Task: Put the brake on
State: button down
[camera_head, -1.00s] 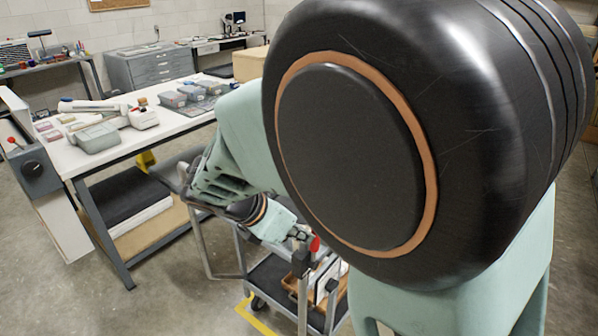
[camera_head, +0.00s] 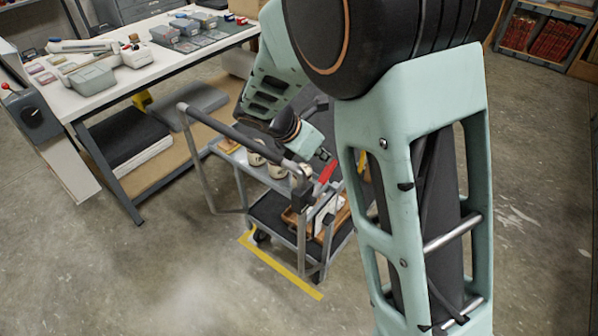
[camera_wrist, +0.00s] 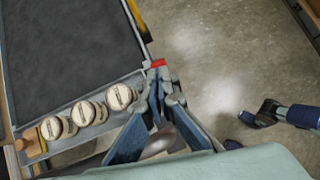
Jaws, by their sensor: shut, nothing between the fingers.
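The grey cart (camera_head: 318,268) stands beside the workbench, with a dark push handle (camera_head: 235,130) along its near-left end. A red lever (camera_head: 328,172) slants up by the corner of the handle frame; I take it to be the brake. My gripper (camera_head: 325,155) is right beside the red lever. In the wrist view, my gripper (camera_wrist: 160,84) is shut and empty, its blue fingers closing toward the cart's corner. A red part (camera_wrist: 158,63) shows just beyond the fingertips. I cannot tell whether the fingers touch it. The lever's base is partly hidden.
The cart's upper shelf (camera_wrist: 70,62) carries several pale round pots (camera_wrist: 119,97). Yellow tape (camera_head: 285,275) marks the floor at the cart. The white workbench (camera_head: 120,85) holds boxes and tools at the left. The floor in front is clear.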

jog(key=shift+w+d+f, duration=0.45)
jog(key=shift+w+f, duration=0.05)
jog(key=shift+w, duration=0.1)
dwell(0.3)
jog(key=shift+a+r+p, duration=0.15)
jog(key=shift+r+p, duration=0.3)
notch_tip(320, 180, up, 12)
jog(key=w+a+p, duration=0.1)
jog(key=shift+a+p, duration=0.3)
jog(key=shift+a, duration=0.05)
jog(key=shift+d, duration=0.1)
